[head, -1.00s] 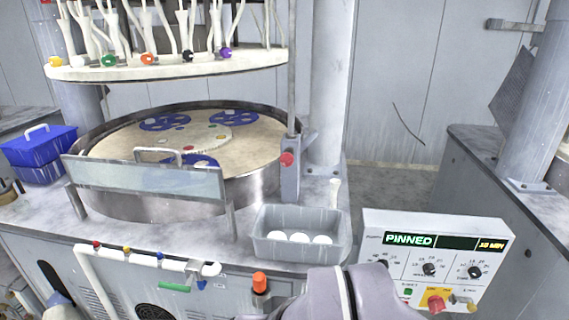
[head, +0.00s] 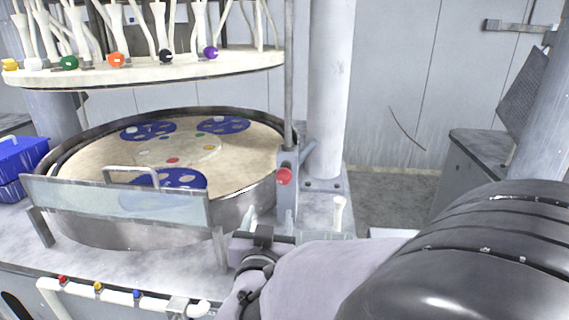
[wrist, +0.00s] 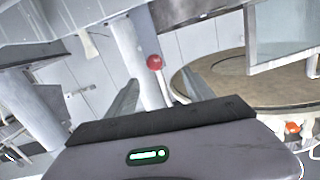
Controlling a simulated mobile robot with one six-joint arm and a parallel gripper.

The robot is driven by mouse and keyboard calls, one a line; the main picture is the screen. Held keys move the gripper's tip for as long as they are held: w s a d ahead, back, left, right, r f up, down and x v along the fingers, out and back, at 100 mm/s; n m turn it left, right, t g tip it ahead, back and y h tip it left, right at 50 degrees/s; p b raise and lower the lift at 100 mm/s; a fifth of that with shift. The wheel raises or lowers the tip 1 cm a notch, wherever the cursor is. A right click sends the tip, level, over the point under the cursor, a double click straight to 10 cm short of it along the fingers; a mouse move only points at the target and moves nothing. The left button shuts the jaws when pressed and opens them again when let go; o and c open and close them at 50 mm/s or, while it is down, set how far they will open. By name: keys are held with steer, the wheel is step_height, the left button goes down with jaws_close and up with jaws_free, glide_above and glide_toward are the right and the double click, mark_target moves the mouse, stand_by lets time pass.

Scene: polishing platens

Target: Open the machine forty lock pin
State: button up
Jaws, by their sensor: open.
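The lock pin appears to be the red ball knob (head: 284,177) on a grey upright bracket at the right edge of the round platen.
A clear guard with a handle (head: 115,200) stands before the platen (head: 90,220). The upper plate (head: 150,73) with hoses hangs above. A thick column (head: 328,100) rises behind the bracket.

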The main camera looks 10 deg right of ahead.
mark_target(283, 179)
steer(key=shift+h, duration=0.7)
steer(key=x, duration=1.2)
steer(key=r+b+x, duration=0.1)
steer(key=x, duration=0.4)
steer(key=shift+w+d, duration=0.3)
steer(key=shift+d, duration=0.15)
jaws_close()
